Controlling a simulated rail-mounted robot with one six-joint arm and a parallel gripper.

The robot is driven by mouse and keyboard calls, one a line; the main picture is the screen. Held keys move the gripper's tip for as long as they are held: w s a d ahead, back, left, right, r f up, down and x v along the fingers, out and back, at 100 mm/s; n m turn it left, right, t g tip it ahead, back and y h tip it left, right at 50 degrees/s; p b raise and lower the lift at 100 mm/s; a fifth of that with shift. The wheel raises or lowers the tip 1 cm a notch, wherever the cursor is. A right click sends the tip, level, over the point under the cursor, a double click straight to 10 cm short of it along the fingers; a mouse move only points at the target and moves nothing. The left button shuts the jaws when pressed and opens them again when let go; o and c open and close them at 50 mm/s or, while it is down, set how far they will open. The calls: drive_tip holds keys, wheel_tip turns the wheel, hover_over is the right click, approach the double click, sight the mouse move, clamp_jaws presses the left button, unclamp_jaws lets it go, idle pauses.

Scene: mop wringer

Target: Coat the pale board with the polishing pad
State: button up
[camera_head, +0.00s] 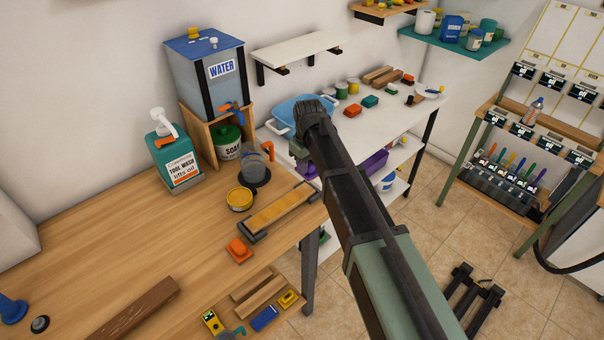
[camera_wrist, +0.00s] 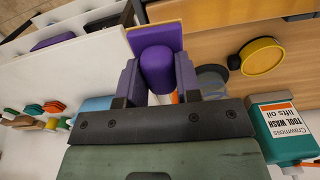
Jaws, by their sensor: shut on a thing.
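The pale board (camera_head: 280,209) lies in a dark grey frame near the right edge of the wooden table. My gripper (camera_wrist: 158,76) is shut on a purple block with a rounded end (camera_wrist: 157,68), which I take to be the polishing pad. In the wrist view, a tan flat piece shows behind the purple block; I cannot tell if it is the pad's plate or the board. In the head view, my gripper (camera_head: 304,168) is up past the board's far right end, and my arm hides most of it. The pad's face is hidden.
An open yellow tin (camera_head: 240,199) and a clear jar (camera_head: 252,170) stand beside the board. An orange knobbed pad (camera_head: 238,250) lies nearer. A tool wash bottle (camera_head: 174,158), soap tub (camera_head: 229,143) and water tank (camera_head: 207,75) stand behind. The table's left middle is clear.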

sight(307, 188)
drive_tip(key=shift+f+b, duration=2.6)
drive_tip(key=shift+f, duration=0.2)
drive_tip(key=shift+f+b, duration=0.65)
drive_tip(key=shift+s+a+r, duration=0.2)
drive_tip(key=shift+s+a, duration=0.45)
drive_tip(key=shift+s, duration=0.1)
drive_tip(key=shift+s+a+f, duration=0.15)
drive_tip(key=shift+s+a, duration=0.6)
drive_tip(key=shift+w+d, duration=1.45)
